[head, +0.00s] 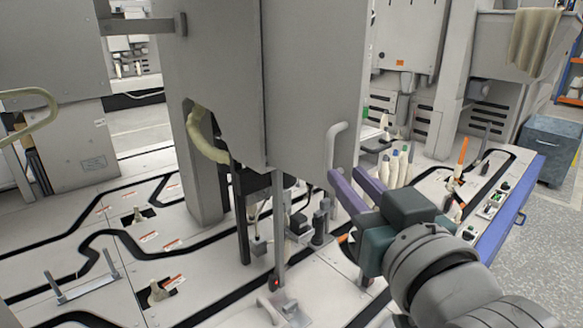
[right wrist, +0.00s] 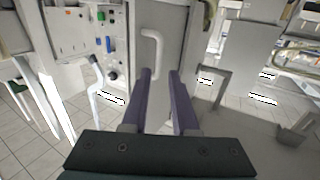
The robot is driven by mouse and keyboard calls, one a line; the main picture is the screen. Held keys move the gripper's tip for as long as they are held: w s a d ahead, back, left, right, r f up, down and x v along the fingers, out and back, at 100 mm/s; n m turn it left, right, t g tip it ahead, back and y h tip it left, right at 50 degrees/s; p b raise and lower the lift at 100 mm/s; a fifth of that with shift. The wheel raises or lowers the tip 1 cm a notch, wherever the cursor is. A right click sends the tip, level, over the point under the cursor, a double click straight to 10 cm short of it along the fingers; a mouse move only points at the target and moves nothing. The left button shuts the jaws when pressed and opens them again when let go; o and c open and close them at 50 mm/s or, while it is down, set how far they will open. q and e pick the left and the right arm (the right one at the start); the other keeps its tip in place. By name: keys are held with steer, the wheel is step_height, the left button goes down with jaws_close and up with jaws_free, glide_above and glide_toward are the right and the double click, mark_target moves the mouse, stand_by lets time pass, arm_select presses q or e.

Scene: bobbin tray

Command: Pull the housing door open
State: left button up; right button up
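The housing door (head: 310,75) is a tall plain grey panel in the middle of the head view. Its grey bar handle (head: 333,148) is low on its right side. My right gripper (head: 346,174) has two purple fingers spread apart, empty, with the tips close by the handle's lower end. My left gripper is out of view.
Several bobbins (head: 394,168) stand upright right behind my right gripper. A tray with a blue side (head: 510,215) lies at the right. A grey cabinet (head: 545,150) stands on the floor beyond it. A white deck with black tracks (head: 120,235) spreads at lower left.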

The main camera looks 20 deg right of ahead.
steer(key=shift+s, duration=0.75)
